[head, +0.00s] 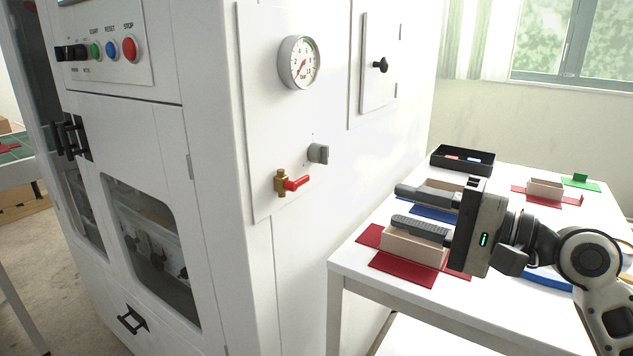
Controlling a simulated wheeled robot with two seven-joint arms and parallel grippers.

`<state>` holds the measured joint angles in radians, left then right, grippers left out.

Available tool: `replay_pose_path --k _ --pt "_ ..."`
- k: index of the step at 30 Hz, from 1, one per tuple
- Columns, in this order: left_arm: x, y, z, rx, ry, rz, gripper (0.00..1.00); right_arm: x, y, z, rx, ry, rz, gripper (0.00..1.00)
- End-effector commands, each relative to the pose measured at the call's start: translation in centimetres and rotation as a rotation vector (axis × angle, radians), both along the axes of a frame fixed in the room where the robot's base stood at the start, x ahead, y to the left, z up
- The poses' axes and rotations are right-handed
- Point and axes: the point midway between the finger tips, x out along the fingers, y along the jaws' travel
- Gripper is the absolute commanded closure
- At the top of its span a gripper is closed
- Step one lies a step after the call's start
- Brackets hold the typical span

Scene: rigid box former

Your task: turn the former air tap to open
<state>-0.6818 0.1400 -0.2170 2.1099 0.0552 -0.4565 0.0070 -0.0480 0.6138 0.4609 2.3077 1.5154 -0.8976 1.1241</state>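The air tap (281,183) is a brass valve with a red lever (297,184), on the white side panel of the former. The lever points sideways to the right, roughly level. A grey knob (318,153) sits just above and to the right of it, and a round pressure gauge (299,62) is higher up. My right gripper (408,209) is to the right of the tap, well apart from it, over the white table. Its two dark fingers are spread apart and point left, with nothing seen between them. My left gripper is not in view.
The white table (345,262) holds a box on red sheet (404,268), a black tray (462,161), another small box (545,188) and a green piece (581,183). The former's front has buttons (129,48) and a black door handle (75,138). Space before the tap is clear.

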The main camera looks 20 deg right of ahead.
Motion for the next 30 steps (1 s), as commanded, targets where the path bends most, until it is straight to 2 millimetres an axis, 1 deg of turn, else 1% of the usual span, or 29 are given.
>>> replay_pose_path --k 5,9,18,24,30 --pt "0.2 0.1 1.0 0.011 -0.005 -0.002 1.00 2.2 1.8 0.3 0.005 0.000 0.002 0.68" --pt "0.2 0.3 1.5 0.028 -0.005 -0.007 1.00 4.7 3.7 0.4 0.006 -0.001 0.002 0.68" --pt "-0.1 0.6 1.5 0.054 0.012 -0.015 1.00 9.6 7.5 0.1 0.005 0.002 -0.001 0.68" --pt "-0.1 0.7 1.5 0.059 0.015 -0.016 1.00 11.6 9.0 0.0 0.003 0.001 -0.002 0.68" --pt "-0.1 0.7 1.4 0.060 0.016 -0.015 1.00 12.1 9.4 -0.1 -0.001 0.001 -0.003 0.68"
